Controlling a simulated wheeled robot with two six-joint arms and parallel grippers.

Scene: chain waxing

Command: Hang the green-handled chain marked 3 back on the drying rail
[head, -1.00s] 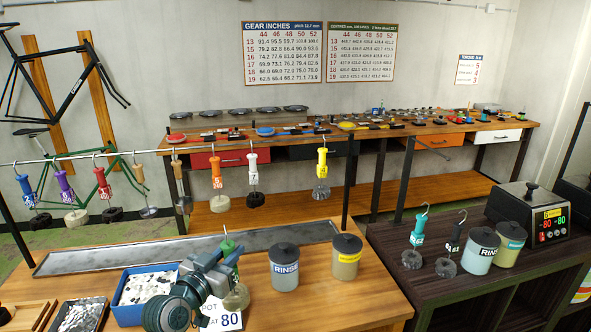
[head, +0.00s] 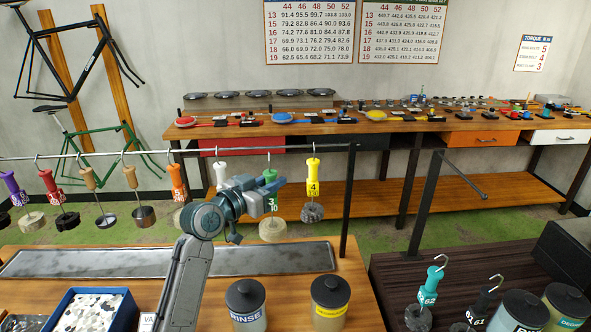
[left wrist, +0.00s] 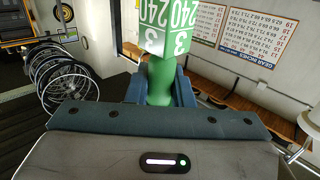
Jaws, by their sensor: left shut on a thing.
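The green-handled chain (head: 271,205) has a green tag marked 3 and a pale round coil below. It hangs upright at the drying rail (head: 100,156), between the white and yellow chains. Its hook top appears at rail height; I cannot tell whether it bears on the rail. My left gripper (head: 264,188) is shut on the green handle, coming from the left. In the left wrist view the green handle (left wrist: 160,84) sits between the jaws, its tag showing 3 and 240. My right gripper is not in view.
A white-handled chain (head: 221,172) hangs just left, partly behind my gripper. A yellow chain (head: 313,188) hangs to the right, near the rail's end post (head: 349,200). Orange, tan, red and purple ones hang further left. Below are a long metal tray (head: 130,261) and rinse pot (head: 246,302).

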